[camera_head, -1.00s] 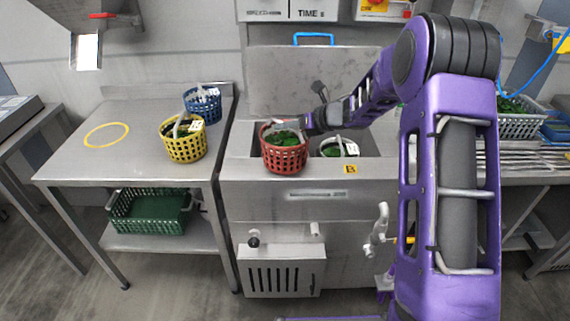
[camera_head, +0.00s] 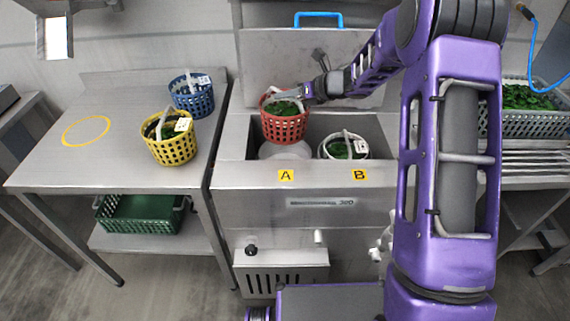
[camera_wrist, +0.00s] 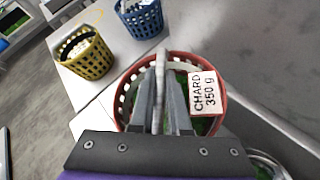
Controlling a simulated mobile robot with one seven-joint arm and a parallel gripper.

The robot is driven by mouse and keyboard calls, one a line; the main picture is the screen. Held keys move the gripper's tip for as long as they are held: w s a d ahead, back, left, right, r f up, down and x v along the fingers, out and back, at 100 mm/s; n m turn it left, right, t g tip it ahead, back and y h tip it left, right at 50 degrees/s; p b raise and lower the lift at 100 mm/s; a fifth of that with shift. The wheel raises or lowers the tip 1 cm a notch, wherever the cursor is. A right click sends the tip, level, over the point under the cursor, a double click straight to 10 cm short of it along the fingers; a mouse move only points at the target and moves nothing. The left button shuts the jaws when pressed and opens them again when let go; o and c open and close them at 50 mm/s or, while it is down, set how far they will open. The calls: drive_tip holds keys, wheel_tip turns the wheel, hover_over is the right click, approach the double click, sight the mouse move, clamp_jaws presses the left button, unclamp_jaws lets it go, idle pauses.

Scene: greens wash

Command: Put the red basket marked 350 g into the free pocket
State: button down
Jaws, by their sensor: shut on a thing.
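The red basket (camera_head: 284,124) holds greens and hangs in my gripper (camera_head: 303,92), which is shut on its handle. In the wrist view the red basket (camera_wrist: 221,112) carries a white tag reading "CHARD 350 g", and my gripper (camera_wrist: 163,84) closes on the grey handle. In the head view the basket is above the left pocket of the wash sink (camera_head: 232,172), over the label A (camera_head: 286,175). A round pale shape shows below it in that pocket. The right pocket, by label B (camera_head: 359,174), holds a white basket (camera_head: 325,149) with greens.
A yellow basket (camera_head: 172,151) and a blue basket (camera_head: 193,97) stand on the left steel table (camera_head: 60,168), which has an empty yellow ring (camera_head: 87,131). A green crate (camera_head: 140,215) sits on its lower shelf. A raised steel lid with a blue handle (camera_head: 318,19) stands behind the sink.

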wheel_tip(320, 180, down, 17)
drive_tip(key=b, duration=0.3)
drive_tip(key=shift+b, duration=0.3)
drive_tip(key=shift+f+b, duration=0.1)
drive_tip(key=shift+b, duration=0.2)
drive_tip(key=c, duration=0.9)
unclamp_jaws()
drive_tip(key=p+v, duration=0.1)
drive_tip(key=v, duration=1.1)
